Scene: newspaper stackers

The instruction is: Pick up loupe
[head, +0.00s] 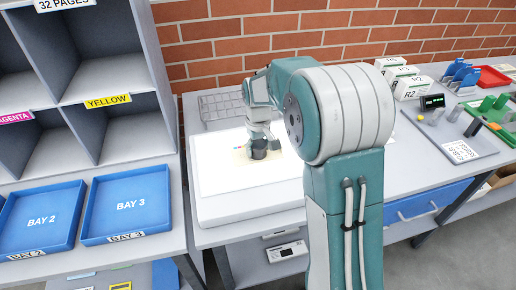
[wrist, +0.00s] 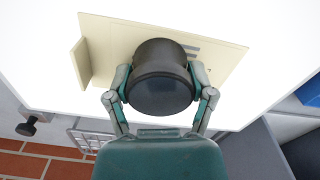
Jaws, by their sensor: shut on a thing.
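The loupe (wrist: 161,78) is a dark grey, round, short cylinder between the two fingers of my gripper (wrist: 162,90) in the wrist view. My gripper is shut on it, with one finger against each side. Behind the loupe in that view lies a cream-coloured sheet or plate (wrist: 108,42) on a bright white surface. In the head view the loupe (head: 259,153) shows as a small dark shape under my gripper (head: 263,141), over the white light panel (head: 222,177). I cannot tell whether the loupe touches the surface below.
A grey shelf unit (head: 165,85) stands at the left, with blue trays marked BAY 2 (head: 68,235) and BAY 3 (head: 84,231). A brick wall is behind the table.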

